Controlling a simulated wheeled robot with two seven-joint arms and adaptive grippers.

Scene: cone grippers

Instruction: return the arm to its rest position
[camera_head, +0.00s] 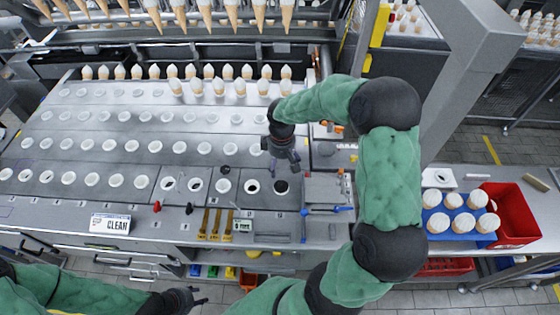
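My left arm comes in low at the left edge, and its dark gripper (198,296) is at the bottom of the view, in front of the counter. Its fingers look apart with nothing between them, though they are small. My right arm arches up from the bottom centre and bends over the counter to the left. Its gripper (284,168) points down above the counter's right part, near the dark-filled round holder (281,187). Its fingers are spread, and I see nothing held.
The steel counter (90,148) has rows of round holders and a row of filled cones (205,86) behind. A CLEAN sign (110,224), yellow-brown tools (215,224) and a blue valve (325,210) line its front. At right are a blue tray (436,209) of cream-topped items and a red bin (512,216).

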